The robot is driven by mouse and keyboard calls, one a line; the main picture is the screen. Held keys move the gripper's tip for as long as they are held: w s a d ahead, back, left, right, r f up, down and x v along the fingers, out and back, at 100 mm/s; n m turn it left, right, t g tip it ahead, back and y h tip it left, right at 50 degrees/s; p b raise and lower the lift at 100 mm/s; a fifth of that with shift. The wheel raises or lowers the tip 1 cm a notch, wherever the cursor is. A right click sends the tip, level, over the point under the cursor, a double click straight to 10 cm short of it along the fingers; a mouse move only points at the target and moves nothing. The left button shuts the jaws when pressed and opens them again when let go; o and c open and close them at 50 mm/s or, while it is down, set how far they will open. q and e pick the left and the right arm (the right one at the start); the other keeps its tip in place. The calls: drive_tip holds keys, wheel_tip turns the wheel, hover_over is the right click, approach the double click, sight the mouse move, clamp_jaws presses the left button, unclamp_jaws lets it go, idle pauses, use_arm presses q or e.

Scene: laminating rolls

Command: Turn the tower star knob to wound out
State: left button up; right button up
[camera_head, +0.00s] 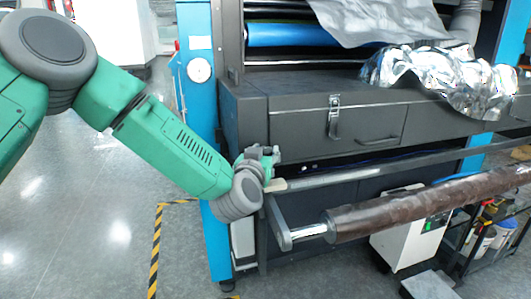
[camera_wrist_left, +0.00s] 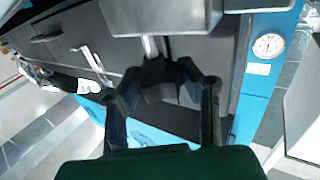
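My left gripper (camera_head: 268,158) reaches in from the left to the front corner of the laminating machine (camera_head: 290,120), just below its grey cabinet. In the left wrist view, its two dark fingers (camera_wrist_left: 160,95) stand apart on either side of a dark lobed piece (camera_wrist_left: 160,88) at the end of a bright metal shaft (camera_wrist_left: 152,46). This piece looks like the star knob, but it blends with the black fingers. I cannot tell whether they press on it. In the head view the knob is not clear behind the gripper. My right gripper is not in view.
A brown roll (camera_head: 430,207) sticks out low at the right on a grey arm (camera_head: 278,222). Crumpled silver film (camera_head: 440,75) lies on the cabinet. A round gauge (camera_head: 200,70) sits on the blue post. The floor at the left is free, with striped tape (camera_head: 155,250).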

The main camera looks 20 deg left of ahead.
use_arm(q)
drive_tip(key=o, duration=1.2)
drive_tip(key=shift+r, duration=0.25)
drive_tip(key=shift+o, duration=0.2)
drive_tip(key=shift+f, duration=0.15)
drive_tip(key=shift+s, duration=0.3)
drive_tip(key=s, duration=1.1)
drive_tip(key=shift+s+d, duration=0.15)
drive_tip(key=shift+d, duration=0.1)
